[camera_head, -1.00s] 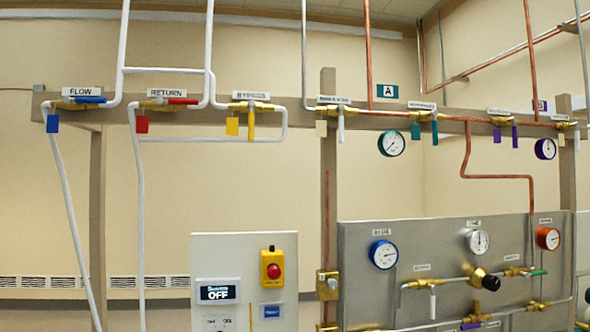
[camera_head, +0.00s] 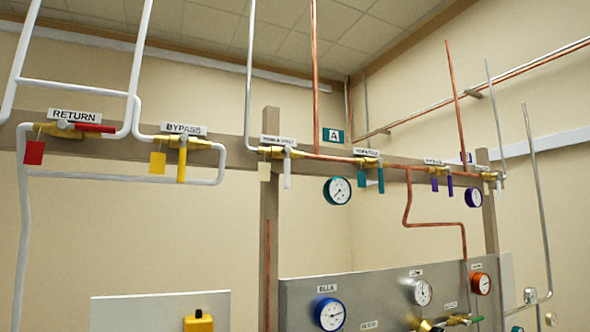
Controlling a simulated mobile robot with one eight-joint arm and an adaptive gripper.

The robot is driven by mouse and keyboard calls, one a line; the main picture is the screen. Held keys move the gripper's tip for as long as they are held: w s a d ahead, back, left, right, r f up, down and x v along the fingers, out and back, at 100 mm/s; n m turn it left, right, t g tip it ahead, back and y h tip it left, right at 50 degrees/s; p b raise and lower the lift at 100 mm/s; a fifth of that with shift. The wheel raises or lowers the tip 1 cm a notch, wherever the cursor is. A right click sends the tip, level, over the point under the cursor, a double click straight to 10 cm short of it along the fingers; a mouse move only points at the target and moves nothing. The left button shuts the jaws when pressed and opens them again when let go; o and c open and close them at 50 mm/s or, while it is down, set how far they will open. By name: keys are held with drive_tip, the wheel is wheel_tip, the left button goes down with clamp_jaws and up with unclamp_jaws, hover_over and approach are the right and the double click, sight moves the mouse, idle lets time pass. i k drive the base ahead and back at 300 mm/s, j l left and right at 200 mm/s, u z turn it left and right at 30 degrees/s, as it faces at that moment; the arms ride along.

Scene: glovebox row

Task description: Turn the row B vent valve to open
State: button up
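The blue sign B (camera_head: 466,157) hangs at the right of the wooden beam, partly behind the pipes. Near it is a brass valve (camera_head: 437,170) with a purple tag and a purple handle (camera_head: 450,187) hanging straight down, across the pipe. Further right, by the post, is another brass valve (camera_head: 489,176) with a pale tag and a short pale handle (camera_head: 499,186), also hanging down. The labels above these valves are too small to read, so I cannot tell which is the vent valve. My gripper is not in view.
Sign A (camera_head: 333,135) is above a teal-handled valve (camera_head: 367,162); a white-handled valve (camera_head: 280,152) is to its left. RETURN (camera_head: 74,115) and BYPASS (camera_head: 184,128) valves are further left. A grey gauge panel (camera_head: 300,294) and a white panel (camera_head: 150,312) stand below.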

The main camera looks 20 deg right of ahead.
sight(497, 175)
drive_tip(key=i+l+z, duration=0.1)
drive_tip(key=l, duration=0.35)
drive_tip(key=i+l+z, duration=0.1)
drive_tip(key=l, duration=0.35)
drive_tip(key=i+l+z, duration=0.1)
drive_tip(key=l, duration=0.3)
drive_tip(key=i+l+z, duration=0.1)
drive_tip(key=i+l, duration=0.15)
drive_tip(key=l, duration=0.15)
drive_tip(key=i+l+z, duration=0.1)
drive_tip(key=l, duration=0.3)
drive_tip(key=i+l+z, duration=0.1)
drive_tip(key=i+l, duration=0.15)
drive_tip(key=l, duration=0.15)
drive_tip(key=i+l+z, duration=0.15)
drive_tip(key=l, duration=0.2)
drive_tip(key=i, duration=0.1)
